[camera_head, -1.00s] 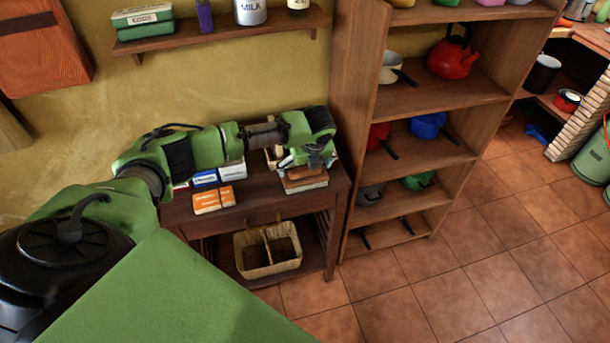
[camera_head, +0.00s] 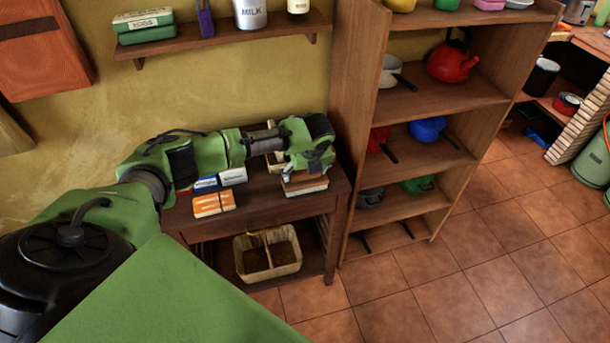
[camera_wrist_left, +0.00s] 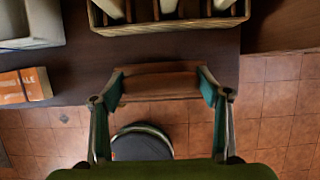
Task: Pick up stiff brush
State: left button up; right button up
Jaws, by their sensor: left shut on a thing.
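The stiff brush (camera_head: 303,181) is a brown wooden block at the right end of the dark wooden table (camera_head: 265,203), with a pale layer showing under it. My left gripper (camera_head: 308,168) is directly over it and shut on it. In the left wrist view the brush (camera_wrist_left: 160,82) lies crosswise between the two fingers, which press on its short ends. Its underside is hidden, so I cannot tell whether it touches the table. My right gripper is in neither view.
Orange-and-white (camera_head: 213,204) and blue-and-white boxes (camera_head: 206,184) lie on the table to the left. A divided bin (camera_wrist_left: 170,28) is just behind the brush. A tall shelf unit (camera_head: 345,120) stands close on the right. A two-part basket (camera_head: 268,272) sits on the lower shelf.

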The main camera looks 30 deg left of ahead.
aim_at(304, 171)
pick_arm(q)
jog(key=shift+r, duration=0.4)
notch_tip(304, 171, up, 2)
jog(key=shift+s+r, duration=0.1)
jog(key=shift+r, duration=0.05)
jog(key=s+a+r+b, duration=0.1)
jog(key=s+r+b, duration=0.2)
jog(key=s+r, duration=0.6)
jog(key=s, duration=0.4)
jog(key=shift+s+a+r, duration=0.3)
jog(key=shift+s+r, duration=0.05)
jog(key=shift+s, duration=0.05)
jog(key=shift+o, duration=1)
